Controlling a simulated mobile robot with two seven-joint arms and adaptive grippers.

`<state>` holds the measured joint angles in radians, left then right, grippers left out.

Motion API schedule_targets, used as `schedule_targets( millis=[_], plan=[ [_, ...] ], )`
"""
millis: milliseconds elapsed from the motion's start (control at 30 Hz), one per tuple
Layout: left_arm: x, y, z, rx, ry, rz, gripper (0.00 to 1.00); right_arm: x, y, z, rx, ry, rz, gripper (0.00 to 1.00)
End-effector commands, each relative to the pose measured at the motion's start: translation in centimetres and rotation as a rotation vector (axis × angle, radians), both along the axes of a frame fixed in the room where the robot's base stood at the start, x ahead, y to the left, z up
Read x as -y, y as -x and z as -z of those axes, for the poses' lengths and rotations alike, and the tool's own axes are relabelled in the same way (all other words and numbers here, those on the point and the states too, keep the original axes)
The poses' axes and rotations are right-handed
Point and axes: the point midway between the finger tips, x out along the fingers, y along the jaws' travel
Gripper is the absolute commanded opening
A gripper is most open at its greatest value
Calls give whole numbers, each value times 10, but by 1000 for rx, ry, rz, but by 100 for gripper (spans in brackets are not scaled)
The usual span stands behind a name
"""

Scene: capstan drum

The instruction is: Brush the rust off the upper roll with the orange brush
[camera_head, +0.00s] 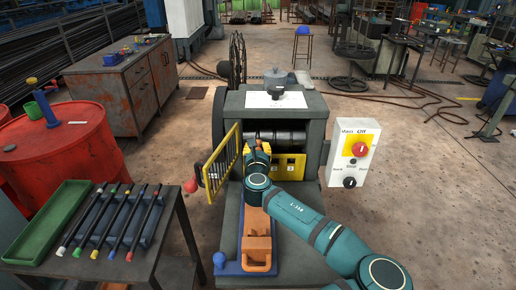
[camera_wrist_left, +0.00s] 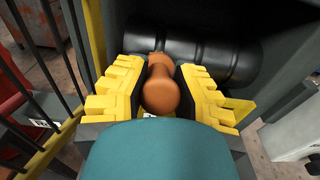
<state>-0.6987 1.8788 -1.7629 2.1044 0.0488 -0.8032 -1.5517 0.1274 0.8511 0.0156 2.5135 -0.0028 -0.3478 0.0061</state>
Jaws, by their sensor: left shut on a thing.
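My left gripper (camera_head: 257,148) is at the front opening of the grey machine, beside the open yellow guard (camera_head: 222,163). In the left wrist view its yellow fingers (camera_wrist_left: 160,95) are shut on the orange brush (camera_wrist_left: 161,88), whose rounded handle end faces the camera. The brush's far end is hidden, so I cannot tell whether it touches a roll. A dark, shiny roll (camera_wrist_left: 220,60) lies across the opening just beyond the brush. In the head view dark rolls (camera_head: 284,137) show to the right of the gripper; rust is not clear on them. My right gripper is not in view.
A white control box (camera_head: 352,135) with a red knob stands right of the machine. A side table at left holds a green tray (camera_head: 45,225) and several dark rods. A red drum (camera_head: 65,150) stands behind it.

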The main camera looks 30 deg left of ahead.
Motion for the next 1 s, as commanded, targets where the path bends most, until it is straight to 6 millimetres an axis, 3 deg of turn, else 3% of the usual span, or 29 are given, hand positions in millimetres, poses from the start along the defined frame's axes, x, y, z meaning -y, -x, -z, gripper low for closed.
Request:
schedule_targets(
  millis=[600,1000],
  plan=[
    [29,45,0,0,0,2,0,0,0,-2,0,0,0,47],
    [30,48,0,0,0,1,0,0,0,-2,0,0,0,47]
  ],
)
